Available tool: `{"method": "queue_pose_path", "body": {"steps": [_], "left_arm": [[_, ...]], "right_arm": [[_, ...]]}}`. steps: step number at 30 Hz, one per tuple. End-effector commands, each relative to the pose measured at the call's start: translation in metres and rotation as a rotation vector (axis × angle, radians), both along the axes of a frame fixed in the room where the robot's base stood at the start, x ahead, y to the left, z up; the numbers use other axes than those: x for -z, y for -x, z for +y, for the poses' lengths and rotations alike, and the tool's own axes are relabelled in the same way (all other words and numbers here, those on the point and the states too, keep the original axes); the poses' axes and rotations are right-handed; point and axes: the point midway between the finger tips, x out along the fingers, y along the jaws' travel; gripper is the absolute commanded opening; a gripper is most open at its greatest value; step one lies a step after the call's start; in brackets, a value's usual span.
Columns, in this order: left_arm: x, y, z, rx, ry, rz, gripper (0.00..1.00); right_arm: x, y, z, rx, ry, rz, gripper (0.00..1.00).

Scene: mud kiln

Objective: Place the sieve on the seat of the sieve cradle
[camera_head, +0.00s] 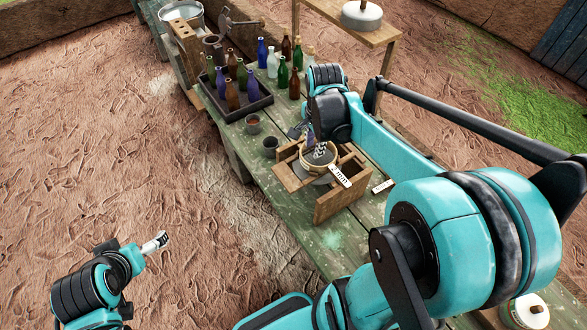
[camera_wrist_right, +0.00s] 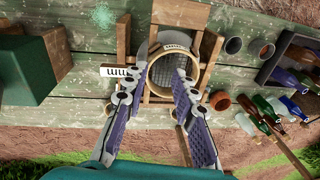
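The sieve (camera_head: 318,163), a round wooden rim with mesh, is over the middle of the wooden sieve cradle (camera_head: 335,203) on the green table. In the right wrist view, the sieve (camera_wrist_right: 201,80) shows its mesh, with the cradle (camera_wrist_right: 180,13) around it. Whether it rests fully on the seat is hard to tell. My right gripper (camera_head: 319,150) is at the sieve from above. In the wrist view its fingers (camera_wrist_right: 158,72) are apart, with the mesh visible between and beyond them. My left gripper (camera_head: 160,241) is empty over the ground, far from the table; its opening is unclear.
A white label (camera_head: 341,176) marked in mm is beside the sieve. Two small pots (camera_head: 253,123) (camera_head: 270,147) stand left of the cradle. A dark tray (camera_head: 262,103) with bottles and several loose bottles are behind. A wooden shelf (camera_head: 345,22) rises at the back.

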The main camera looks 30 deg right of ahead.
Motion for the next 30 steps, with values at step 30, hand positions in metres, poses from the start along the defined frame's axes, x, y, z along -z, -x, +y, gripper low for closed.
{"method": "queue_pose_path", "body": {"steps": [30], "left_arm": [[0.004, 0.0, 0.0, 0.0, 0.0, 0.0, 1.0]], "right_arm": [[-0.021, 0.073, 0.14, -1.476, 0.539, -0.355, 0.27]]}}
